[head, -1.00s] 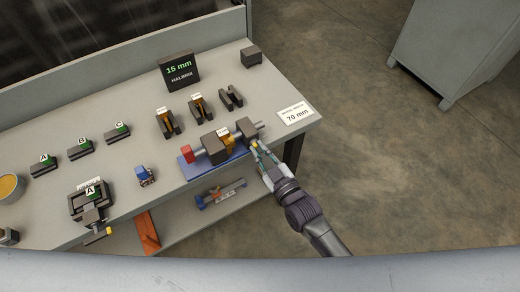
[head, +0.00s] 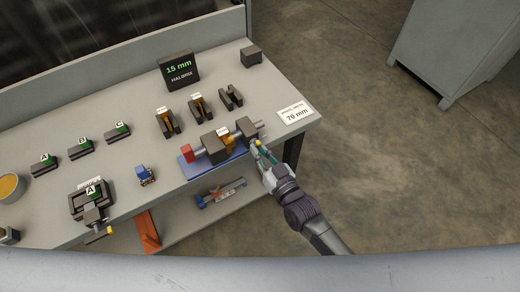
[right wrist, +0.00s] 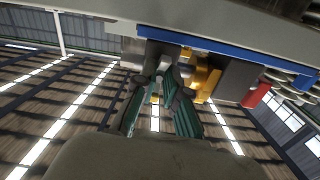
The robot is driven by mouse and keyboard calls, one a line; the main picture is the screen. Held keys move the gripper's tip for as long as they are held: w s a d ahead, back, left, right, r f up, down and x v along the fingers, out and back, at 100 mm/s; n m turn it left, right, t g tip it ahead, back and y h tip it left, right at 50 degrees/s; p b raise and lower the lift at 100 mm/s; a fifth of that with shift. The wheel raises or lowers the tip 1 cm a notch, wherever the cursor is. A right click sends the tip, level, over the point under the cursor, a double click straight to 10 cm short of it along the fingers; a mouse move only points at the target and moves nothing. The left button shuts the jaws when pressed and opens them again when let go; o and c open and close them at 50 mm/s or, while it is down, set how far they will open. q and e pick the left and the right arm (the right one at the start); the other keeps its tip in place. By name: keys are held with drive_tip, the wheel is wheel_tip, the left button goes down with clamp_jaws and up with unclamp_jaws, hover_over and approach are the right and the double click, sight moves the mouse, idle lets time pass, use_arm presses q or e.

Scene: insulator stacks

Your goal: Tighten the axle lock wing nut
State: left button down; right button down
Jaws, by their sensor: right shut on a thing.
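The axle fixture stands on a blue base (head: 196,172) near the table's right front, with a dark end block (head: 246,129) and a red part (head: 187,153). The small yellow wing nut (head: 258,142) is at the front of the end block. My right gripper (head: 260,147) comes from the lower right and is shut on the wing nut, its fingers touching or very near the block. In the right wrist view the fingertips (right wrist: 160,85) close around a small yellow piece below the dark block. The fingers partly hide the nut. My left gripper is not in view.
Dark slotted blocks (head: 168,124) and a "15 mm" display (head: 179,70) stand behind the fixture. A "70 mm" card (head: 296,114) lies to its right. A small blue part (head: 145,175) is to its left. Open floor lies right of the table.

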drive_tip(key=m, duration=0.4)
drive_tip(key=shift+w+a+r+m, duration=0.1)
drive_tip(key=shift+r+m, duration=0.2)
drive_tip(key=m+b, duration=0.1)
drive_tip(key=m, duration=0.2)
drive_tip(key=shift+m, duration=0.3)
drive_tip(key=m+b, duration=0.1)
drive_tip(key=m, duration=0.3)
drive_tip(key=shift+r, duration=0.1)
drive_tip(key=shift+r+m+b, duration=0.1)
drive_tip(key=shift+m+b, duration=0.4)
drive_tip(key=shift+m, duration=1.7)
drive_tip(key=c, duration=1.2)
unclamp_jaws()
drive_tip(key=shift+f, duration=0.2)
